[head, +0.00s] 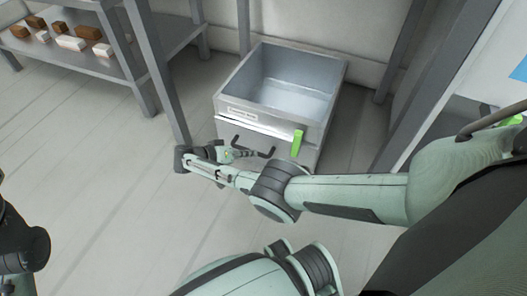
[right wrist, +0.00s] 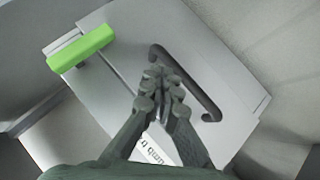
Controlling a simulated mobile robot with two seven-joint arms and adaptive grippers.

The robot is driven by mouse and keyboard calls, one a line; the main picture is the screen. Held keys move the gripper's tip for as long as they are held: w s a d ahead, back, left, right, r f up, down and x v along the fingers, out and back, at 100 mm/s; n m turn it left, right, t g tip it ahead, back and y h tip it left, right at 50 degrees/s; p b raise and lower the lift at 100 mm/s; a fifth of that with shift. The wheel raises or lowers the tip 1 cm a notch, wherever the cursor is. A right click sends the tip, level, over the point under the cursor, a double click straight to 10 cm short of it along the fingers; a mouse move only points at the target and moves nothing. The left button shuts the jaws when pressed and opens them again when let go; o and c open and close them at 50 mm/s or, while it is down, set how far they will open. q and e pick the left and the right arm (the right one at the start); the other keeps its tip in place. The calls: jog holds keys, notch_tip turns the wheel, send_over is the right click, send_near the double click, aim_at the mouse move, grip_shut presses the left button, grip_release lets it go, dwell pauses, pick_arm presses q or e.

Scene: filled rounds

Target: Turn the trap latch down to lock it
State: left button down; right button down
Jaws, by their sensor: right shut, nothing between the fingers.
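The trap is a grey open-topped metal box (head: 333,88) on the floor in the head view. Its bright green latch (head: 298,143) is at the right of the front face, its long side near vertical in the picture. In the right wrist view the latch (right wrist: 82,47) is at the upper left. A dark bar handle (head: 268,153) is on the front; it also shows in the right wrist view (right wrist: 207,106). My right gripper (head: 257,153) is shut and empty in front of the handle, left of the latch. Its fingertips (right wrist: 158,76) overlap the handle; contact is unclear. My left gripper is out of view.
A grey shelf (head: 182,36) with brown and white blocks (head: 71,43) stands at the upper left. Grey posts rise on both sides of the box. The wooden floor (head: 90,190) at the left is clear.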

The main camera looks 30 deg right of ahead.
jog(key=shift+w+a+b, duration=0.15)
jog(key=shift+a+b, duration=0.15)
jog(key=shift+a, duration=1)
jog(key=shift+a, duration=0.15)
